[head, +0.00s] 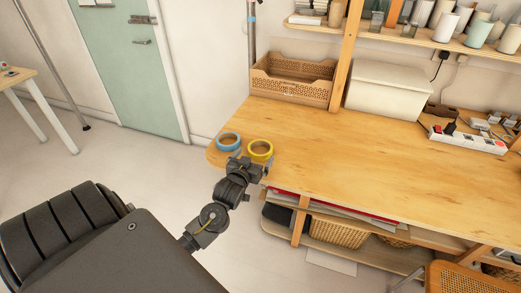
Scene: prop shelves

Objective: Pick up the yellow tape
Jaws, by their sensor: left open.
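The yellow tape (260,146) is a roll lying near the left corner of the wooden table, with its near edge partly hidden by my gripper. A blue tape roll (228,138) lies just to its left. My left gripper (251,161) is at the table's front left edge, right at the near side of the yellow tape. It is open and holds nothing that I can see. Whether its fingers touch the roll cannot be told. My right gripper is not in view.
The wooden table (350,160) is clear to the right of the tapes. A brown crate (290,88) and a white box (388,95) stand at the back. A power strip (468,140) lies at the right. A wooden post (345,60) rises behind.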

